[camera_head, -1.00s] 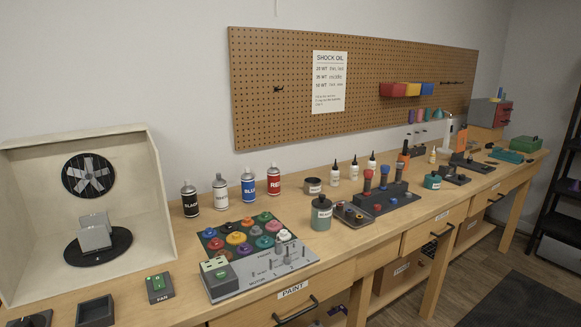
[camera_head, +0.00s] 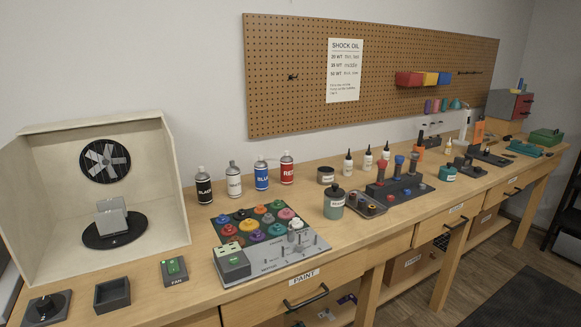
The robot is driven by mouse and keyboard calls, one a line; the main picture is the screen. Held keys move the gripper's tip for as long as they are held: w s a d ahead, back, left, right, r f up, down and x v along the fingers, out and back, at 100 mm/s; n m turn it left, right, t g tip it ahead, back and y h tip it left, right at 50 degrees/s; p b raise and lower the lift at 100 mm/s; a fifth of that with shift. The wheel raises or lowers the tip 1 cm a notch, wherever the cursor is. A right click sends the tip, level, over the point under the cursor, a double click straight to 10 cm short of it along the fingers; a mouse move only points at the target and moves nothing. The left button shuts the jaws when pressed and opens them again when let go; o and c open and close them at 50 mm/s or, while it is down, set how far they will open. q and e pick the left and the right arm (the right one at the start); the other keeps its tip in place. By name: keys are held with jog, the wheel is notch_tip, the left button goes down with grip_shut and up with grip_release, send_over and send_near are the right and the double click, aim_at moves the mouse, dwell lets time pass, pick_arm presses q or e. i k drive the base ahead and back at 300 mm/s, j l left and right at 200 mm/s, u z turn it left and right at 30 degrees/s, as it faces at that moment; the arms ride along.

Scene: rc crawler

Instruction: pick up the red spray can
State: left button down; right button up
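The red spray can (camera_head: 287,168) stands upright on the workbench near the wall. Neither of my grippers is in view.
A paint board (camera_head: 262,238) with several coloured knobs lies in front of the cans. A spray booth (camera_head: 50,196) with a fan stands at the left. A pegboard (camera_head: 285,95) hangs behind.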

aim_at(286, 162)
jog(key=i+l, duration=0.15)
jog(key=l, duration=0.25)
jog(key=i+l, duration=0.15)
jog(key=l, duration=0.25)
jog(key=i+l, duration=0.2)
jog(key=l, duration=0.15)
jog(key=i+l+u, duration=0.1)
jog(key=l, duration=0.3)
